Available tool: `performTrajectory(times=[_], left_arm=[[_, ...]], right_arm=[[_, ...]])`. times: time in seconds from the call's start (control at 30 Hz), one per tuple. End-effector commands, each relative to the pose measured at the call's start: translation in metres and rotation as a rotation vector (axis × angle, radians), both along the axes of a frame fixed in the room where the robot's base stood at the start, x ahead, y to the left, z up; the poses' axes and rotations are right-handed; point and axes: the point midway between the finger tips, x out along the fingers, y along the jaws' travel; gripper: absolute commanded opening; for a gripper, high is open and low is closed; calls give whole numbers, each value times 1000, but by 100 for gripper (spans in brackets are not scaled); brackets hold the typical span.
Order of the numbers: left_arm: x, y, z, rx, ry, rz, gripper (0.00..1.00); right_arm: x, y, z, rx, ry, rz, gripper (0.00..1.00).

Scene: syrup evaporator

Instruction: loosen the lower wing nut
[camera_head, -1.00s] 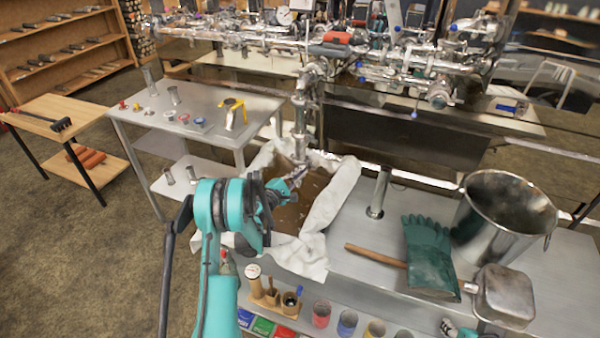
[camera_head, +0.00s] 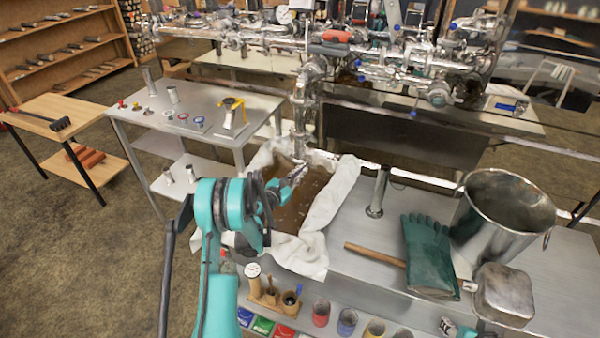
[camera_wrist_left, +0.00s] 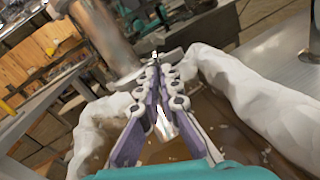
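My left gripper (camera_head: 292,182) is at the foot of the upright steel drain pipe (camera_head: 300,125), above the cloth-lined box. In the left wrist view its two purple-sided fingers (camera_wrist_left: 160,72) run close together toward the tips, beside the flange at the pipe's lower end (camera_wrist_left: 125,78). A small shiny part (camera_wrist_left: 155,57) shows at the fingertips; I cannot tell whether it is the lower wing nut or whether the fingers grip it. A teal and dark part, probably my right gripper (camera_head: 458,328), shows at the bottom edge; its fingers are unclear.
The box's white cloth (camera_head: 335,195) drapes over its rim around brown contents. A steel side table (camera_head: 200,100) stands at the left.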

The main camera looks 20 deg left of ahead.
Motion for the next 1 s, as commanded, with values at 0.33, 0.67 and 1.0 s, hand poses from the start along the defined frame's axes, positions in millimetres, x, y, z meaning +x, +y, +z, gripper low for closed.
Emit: performTrajectory(times=[0.33,0.67,1.0], left_arm=[[0,0,0,-47,10,0,0],[0,0,0,-46,10,0,12],[-1,0,0,-46,9,0,17]], right_arm=[[0,0,0,0,0,0,40],[0,0,0,0,0,0,40],[0,0,0,0,0,0,40]])
